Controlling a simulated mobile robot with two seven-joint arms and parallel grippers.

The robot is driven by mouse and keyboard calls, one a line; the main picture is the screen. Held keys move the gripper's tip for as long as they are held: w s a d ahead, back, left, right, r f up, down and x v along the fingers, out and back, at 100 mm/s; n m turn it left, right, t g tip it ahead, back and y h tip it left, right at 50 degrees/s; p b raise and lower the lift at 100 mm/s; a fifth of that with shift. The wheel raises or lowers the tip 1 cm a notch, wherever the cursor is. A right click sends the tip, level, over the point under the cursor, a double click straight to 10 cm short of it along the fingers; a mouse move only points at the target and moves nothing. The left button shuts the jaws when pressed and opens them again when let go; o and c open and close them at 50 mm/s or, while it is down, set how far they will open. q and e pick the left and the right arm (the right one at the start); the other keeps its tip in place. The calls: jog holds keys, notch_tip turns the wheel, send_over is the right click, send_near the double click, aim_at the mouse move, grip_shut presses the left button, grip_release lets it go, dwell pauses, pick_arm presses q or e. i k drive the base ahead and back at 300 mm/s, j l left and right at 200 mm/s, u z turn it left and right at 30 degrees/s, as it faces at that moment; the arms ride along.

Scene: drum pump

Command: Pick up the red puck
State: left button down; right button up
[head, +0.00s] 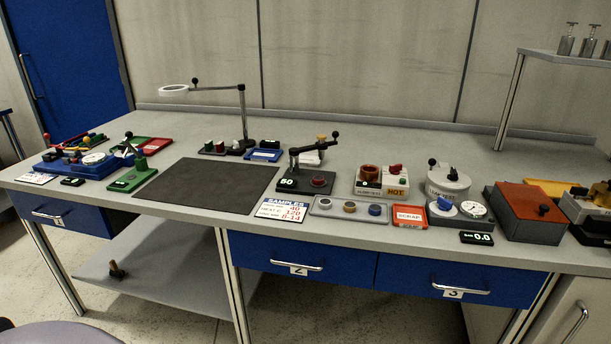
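A small dark red puck (319,181) sits on the black plate of a press-like device (292,186) with a lever arm and a display reading 50. Just in front and to its right, a grey tray (323,211) holds three round pucks: a grey one (326,204), a tan one (349,207) and a blue one (375,210). Neither of my grippers is in view.
A SAMPLES card (281,208) lies left of the tray, a red-orange SCRAP tray (409,216) right of it. A HOT-labelled heater (382,187) and a lidded pot (447,184) stand further right. A dark mat (208,186) lies bare on the left.

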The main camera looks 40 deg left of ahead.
aim_at(318, 179)
jog(key=u, duration=1.05)
